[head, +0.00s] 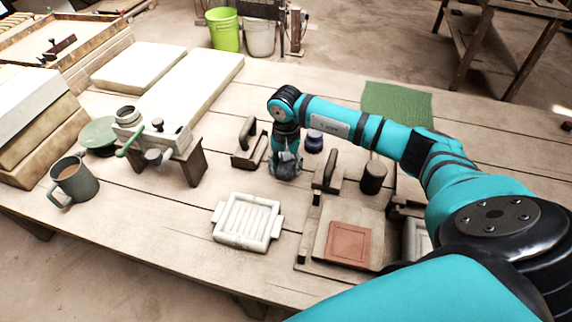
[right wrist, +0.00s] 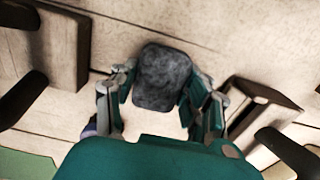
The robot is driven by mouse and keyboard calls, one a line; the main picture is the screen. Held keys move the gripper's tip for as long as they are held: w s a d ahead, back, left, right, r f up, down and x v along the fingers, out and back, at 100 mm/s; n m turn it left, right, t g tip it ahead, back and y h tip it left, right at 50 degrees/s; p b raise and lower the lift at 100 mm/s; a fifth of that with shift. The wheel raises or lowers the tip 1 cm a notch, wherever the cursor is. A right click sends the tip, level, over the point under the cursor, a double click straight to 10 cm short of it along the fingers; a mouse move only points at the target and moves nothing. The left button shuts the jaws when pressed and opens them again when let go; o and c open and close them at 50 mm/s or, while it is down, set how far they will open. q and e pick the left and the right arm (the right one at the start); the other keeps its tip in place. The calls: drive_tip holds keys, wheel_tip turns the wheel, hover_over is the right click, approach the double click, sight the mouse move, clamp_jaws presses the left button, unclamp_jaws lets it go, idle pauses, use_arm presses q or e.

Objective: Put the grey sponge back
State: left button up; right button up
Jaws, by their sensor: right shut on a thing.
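The grey sponge (right wrist: 162,78) is a dark, speckled block with rounded corners. In the right wrist view it sits between the two fingers of my right gripper (right wrist: 160,92), which is shut on it. In the head view my right gripper (head: 286,168) points down over the middle of the wooden table, and the fingers mostly hide the sponge. I cannot tell whether the sponge touches the table. A pale ribbed tray (head: 218,222) with side tabs lies empty in front of the gripper, slightly left. My left gripper is not in view.
A handled wooden block (head: 243,160) stands close left of the gripper, a purple jar (head: 314,142) close right. A press board with a reddish tile (head: 348,244) lies front right. A mug (head: 74,182) and a small stand (head: 190,165) are left. A green mat (head: 397,101) lies behind.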

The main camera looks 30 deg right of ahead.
sight(286, 165)
drive_tip(key=shift+f, duration=0.15)
drive_tip(key=o, duration=1)
wheel_tip(286, 165, up, 12)
drive_tip(key=shift+r, duration=0.2)
drive_tip(key=shift+f, duration=0.1)
